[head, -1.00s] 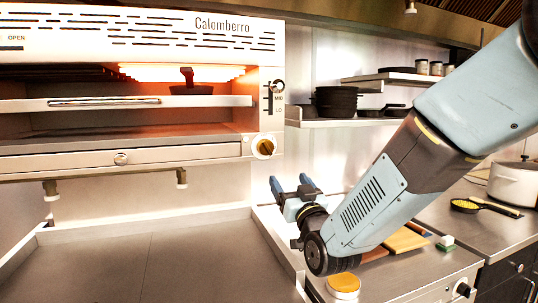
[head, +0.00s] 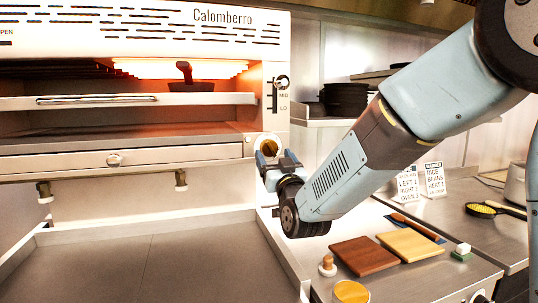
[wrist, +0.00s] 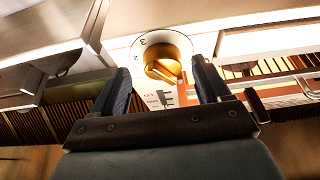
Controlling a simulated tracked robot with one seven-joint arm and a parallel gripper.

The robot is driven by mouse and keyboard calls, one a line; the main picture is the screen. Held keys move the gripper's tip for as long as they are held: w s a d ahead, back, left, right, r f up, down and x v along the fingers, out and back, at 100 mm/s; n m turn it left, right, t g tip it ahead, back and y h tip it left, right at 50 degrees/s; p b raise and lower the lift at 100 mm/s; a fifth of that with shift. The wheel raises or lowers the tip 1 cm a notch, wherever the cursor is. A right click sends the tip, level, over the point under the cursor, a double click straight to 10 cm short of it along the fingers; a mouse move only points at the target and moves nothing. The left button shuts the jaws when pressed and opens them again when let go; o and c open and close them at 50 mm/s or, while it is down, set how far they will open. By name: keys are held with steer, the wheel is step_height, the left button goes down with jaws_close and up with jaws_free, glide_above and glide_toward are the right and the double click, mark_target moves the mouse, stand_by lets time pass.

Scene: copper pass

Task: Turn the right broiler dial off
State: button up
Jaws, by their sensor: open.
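The broiler dial (head: 268,143) is a brass-coloured knob on a white numbered ring at the lower right of the Calomberro broiler (head: 225,40). My gripper (head: 277,160) is just in front of and below it, partly covering it in the head view. In the wrist view the dial (wrist: 163,67) sits between the tips of my open gripper (wrist: 160,72). The fingers stand on either side of the knob with gaps and do not appear to grip it. The broiler's heating element (head: 180,69) glows orange.
A dark pan (head: 190,87) stands inside the broiler. A level slider (head: 282,82) is above the dial. Wooden boards (head: 363,255), a stamp (head: 327,266) and signs (head: 434,178) are on the right counter. The metal surface (head: 150,265) below the broiler is clear.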

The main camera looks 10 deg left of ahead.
steer(key=shift+x, duration=0.9)
steer(key=shift+w, duration=0.1)
steer(key=shift+s, duration=0.2)
steer(key=shift+c, duration=1.2)
steer(key=c, duration=0.8)
